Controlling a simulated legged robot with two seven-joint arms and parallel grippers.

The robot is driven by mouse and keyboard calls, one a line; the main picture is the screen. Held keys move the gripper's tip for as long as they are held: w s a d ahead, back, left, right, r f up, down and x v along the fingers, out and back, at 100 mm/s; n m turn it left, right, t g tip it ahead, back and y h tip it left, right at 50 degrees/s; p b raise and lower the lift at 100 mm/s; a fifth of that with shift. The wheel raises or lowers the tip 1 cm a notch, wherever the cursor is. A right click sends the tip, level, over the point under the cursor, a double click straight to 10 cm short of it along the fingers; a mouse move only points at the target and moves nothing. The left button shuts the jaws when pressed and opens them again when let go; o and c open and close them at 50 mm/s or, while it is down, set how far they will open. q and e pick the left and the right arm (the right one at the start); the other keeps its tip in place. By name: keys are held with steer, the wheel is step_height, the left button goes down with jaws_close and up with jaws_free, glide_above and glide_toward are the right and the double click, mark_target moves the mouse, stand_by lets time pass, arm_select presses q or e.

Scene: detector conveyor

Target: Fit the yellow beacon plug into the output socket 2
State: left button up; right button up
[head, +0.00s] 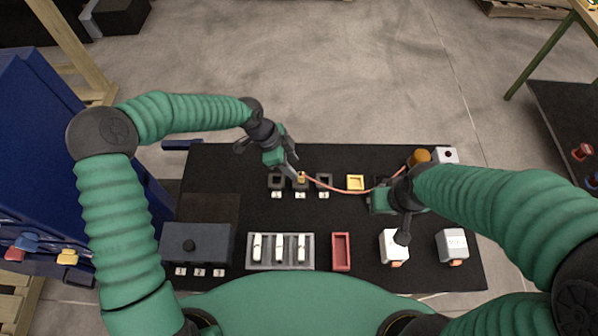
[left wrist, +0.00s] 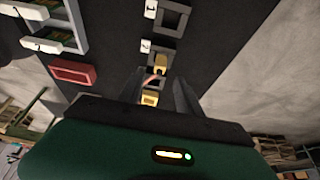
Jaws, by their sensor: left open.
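The yellow beacon plug (head: 301,177) is at output socket 2, the middle of three dark square sockets; it also shows in the left wrist view (left wrist: 160,61). A thin orange-pink cable (head: 335,189) runs right from it. I cannot tell how deep the plug sits. Output socket 2 (left wrist: 153,48) has its number label beside it. My left gripper (head: 291,168) is open just above the plug. In the left wrist view its two fingers (left wrist: 161,88) are apart, with the plug beyond their tips. My right gripper (head: 402,237) is over a white block, its jaws unclear.
A yellow square frame (head: 355,176) lies right of the sockets. A red tray (head: 341,267), a grey tray with white levers (head: 249,262) and a dark box (head: 197,240) stand nearer. White blocks (head: 452,248) stand right. An amber dome (head: 419,156) is behind my right arm.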

arm_select(q)
steer(key=v, duration=0.5)
steer(key=s+a+r+n+t+y, duration=0.1)
steer(key=s+a+r+n+y, duration=0.1)
steer(key=s+a+n, duration=0.5)
steer(key=s+a+r+n+t+y, duration=0.1)
steer(key=s+a+r+n+y, duration=0.1)
steer(key=s+a+n, duration=0.6)
steer(key=s+n, duration=0.2)
steer(key=n, duration=0.1)
steer(key=shift+a+r+t, duration=0.2)
steer(key=shift+t, duration=0.1)
